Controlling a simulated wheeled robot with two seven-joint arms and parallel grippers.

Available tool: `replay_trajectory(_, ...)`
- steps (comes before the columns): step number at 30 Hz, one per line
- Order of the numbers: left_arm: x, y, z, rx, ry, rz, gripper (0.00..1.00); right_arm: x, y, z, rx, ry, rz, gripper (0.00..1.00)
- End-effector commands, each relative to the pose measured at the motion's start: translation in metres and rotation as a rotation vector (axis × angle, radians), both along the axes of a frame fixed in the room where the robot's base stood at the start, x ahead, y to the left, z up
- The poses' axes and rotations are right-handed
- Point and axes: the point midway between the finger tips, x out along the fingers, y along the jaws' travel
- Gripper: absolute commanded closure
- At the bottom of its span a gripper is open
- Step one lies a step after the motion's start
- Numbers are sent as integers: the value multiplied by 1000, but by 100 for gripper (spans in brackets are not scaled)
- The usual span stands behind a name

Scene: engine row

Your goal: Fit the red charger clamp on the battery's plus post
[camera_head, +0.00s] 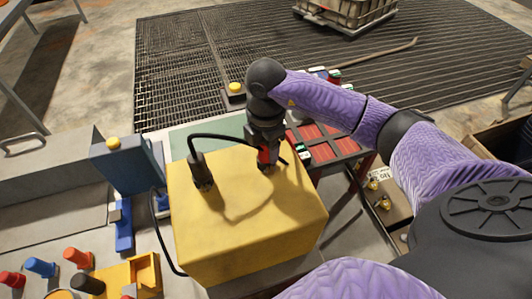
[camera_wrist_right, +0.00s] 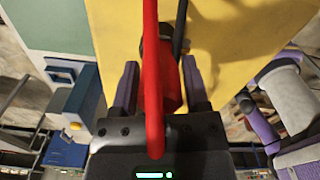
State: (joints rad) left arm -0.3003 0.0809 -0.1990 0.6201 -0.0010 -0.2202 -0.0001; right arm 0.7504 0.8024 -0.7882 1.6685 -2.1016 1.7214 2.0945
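The yellow battery (camera_head: 250,225) stands in the middle of the head view. A black clamp (camera_head: 201,172) sits upright on its left post, with a black cable arching right from it. My right gripper (camera_head: 266,148) points down over the battery's back right part. In the right wrist view the red clamp (camera_wrist_right: 172,88) is between the two fingers, with a red cable in front. A dark round part (camera_wrist_right: 150,46) lies just beyond it; the contact is hidden. My left gripper is not in view.
A blue and grey unit with a yellow knob (camera_head: 113,143) stands left of the battery. Several coloured pieces lie at the lower left. A red-celled tray (camera_head: 325,143) is right of the gripper. The black cable passes near the gripper.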

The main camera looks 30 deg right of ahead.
Motion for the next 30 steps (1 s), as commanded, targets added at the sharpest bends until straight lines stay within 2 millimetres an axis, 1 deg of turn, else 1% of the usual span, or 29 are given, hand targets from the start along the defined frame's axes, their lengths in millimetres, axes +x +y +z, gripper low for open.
replay_trajectory(1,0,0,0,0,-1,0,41,0,0,0,0,0,0,54)
replay_trajectory(2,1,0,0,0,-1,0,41,0,0,0,0,0,0,60)
replay_trajectory(3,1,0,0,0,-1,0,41,0,0,0,0,0,0,68)
replay_trajectory(5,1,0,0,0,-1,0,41,0,0,0,0,0,0,81)
replay_trajectory(6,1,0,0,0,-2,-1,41,0,0,0,0,0,0,90)
replay_trajectory(7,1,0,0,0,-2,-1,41,0,0,0,0,0,0,96)
replay_trajectory(8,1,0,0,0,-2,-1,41,0,0,0,0,0,0,100)
replay_trajectory(18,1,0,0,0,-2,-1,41,0,0,1,0,-1,0,100)
replay_trajectory(20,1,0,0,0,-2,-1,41,1,0,4,0,-2,0,100)
replay_trajectory(23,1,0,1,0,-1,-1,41,1,0,23,-1,-5,-1,100)
replay_trajectory(27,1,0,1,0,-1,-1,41,1,0,62,1,-7,0,100)
replay_trajectory(30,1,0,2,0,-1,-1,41,1,0,84,1,-6,0,100)
